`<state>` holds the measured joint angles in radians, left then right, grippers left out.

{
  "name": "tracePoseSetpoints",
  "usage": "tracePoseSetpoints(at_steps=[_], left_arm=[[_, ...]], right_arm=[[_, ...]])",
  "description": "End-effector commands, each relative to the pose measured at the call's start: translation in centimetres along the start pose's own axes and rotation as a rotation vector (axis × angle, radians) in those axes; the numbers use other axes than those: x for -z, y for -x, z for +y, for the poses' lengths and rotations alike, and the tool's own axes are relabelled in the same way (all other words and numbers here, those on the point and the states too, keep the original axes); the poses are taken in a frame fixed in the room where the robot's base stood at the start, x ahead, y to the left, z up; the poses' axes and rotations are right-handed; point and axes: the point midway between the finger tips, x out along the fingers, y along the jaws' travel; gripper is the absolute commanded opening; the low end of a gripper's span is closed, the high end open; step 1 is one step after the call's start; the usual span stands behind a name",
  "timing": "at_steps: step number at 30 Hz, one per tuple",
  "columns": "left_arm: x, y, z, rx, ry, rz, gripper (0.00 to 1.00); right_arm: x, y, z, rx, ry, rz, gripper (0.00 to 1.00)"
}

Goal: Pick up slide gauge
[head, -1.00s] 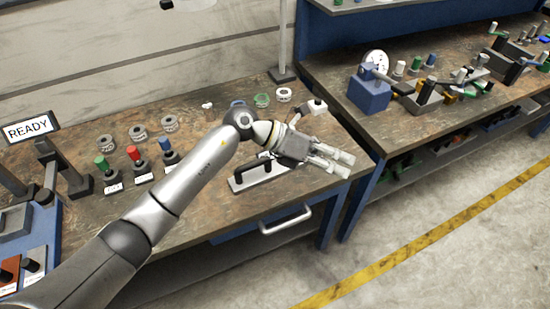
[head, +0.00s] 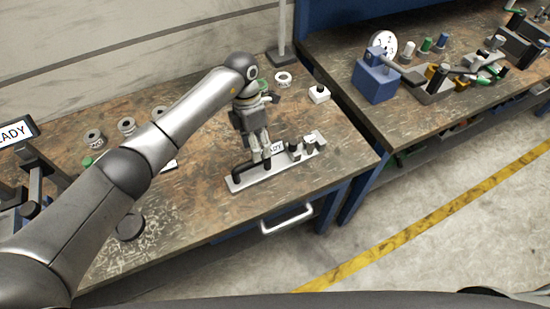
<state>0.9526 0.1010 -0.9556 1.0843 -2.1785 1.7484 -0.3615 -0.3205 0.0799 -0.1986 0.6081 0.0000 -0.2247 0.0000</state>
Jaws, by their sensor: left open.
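The slide gauge seems to be the long pale bar (head: 272,177) on the brown workbench. It has a black handle at its left end, a small label partly reading "DY" and dark upright knobs toward its right end. My left gripper (head: 261,158) points down with its open fingers at the bar's left half, by the black handle. The fingers hide part of the handle, and I cannot tell whether they touch it. My right gripper is not in view.
Several grey rings (head: 127,125) stand at the back left. A white block with a black knob (head: 319,94) is behind the gauge. A blue dial stand (head: 376,77) is on the right bench. The bench's front edge and drawer handle (head: 286,219) lie in front of the gauge.

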Motion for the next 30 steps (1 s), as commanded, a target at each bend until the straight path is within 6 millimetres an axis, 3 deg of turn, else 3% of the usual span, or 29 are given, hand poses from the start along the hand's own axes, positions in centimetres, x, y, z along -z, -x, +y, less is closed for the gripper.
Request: tracePoseSetpoints(at_steps=[4, 11, 21, 30], left_arm=[[0.1, -1.0, -0.1, 0.005, 0.001, 0.0, 0.47], [0.3, -4.2, 0.1, 0.004, 0.001, -0.001, 0.47], [0.3, -5.3, 0.2, 0.0, -0.001, -0.002, 0.47], [0.3, -5.2, 0.2, 0.0, 0.0, -0.002, 0.11]], right_arm=[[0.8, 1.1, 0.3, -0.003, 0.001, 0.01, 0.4], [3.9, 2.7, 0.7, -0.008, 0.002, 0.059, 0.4], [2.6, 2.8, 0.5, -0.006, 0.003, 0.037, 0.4], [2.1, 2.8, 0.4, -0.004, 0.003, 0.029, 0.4]])
